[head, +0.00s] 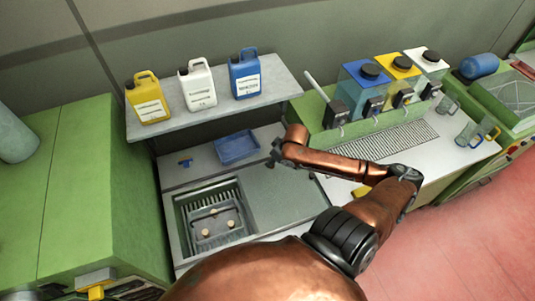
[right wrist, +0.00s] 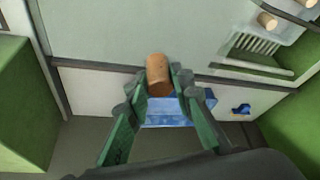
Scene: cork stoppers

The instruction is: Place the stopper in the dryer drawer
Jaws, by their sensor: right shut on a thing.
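My right gripper (head: 274,160) is over the grey counter, close to the blue tray's right front corner. In the right wrist view the gripper (right wrist: 160,85) is shut on a brown cork stopper (right wrist: 159,72), which sticks out past the fingertips. The stopper is too hidden or small to make out in the head view. I cannot identify the dryer drawer with certainty; a dark, yellow-handled front (head: 96,291) shows partly at the lower left edge. My left gripper is out of view.
Jugs (head: 197,86) stand on the shelf above. Dispensers (head: 365,85) stand at right. The counter (head: 285,200) beside the sink is bare.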

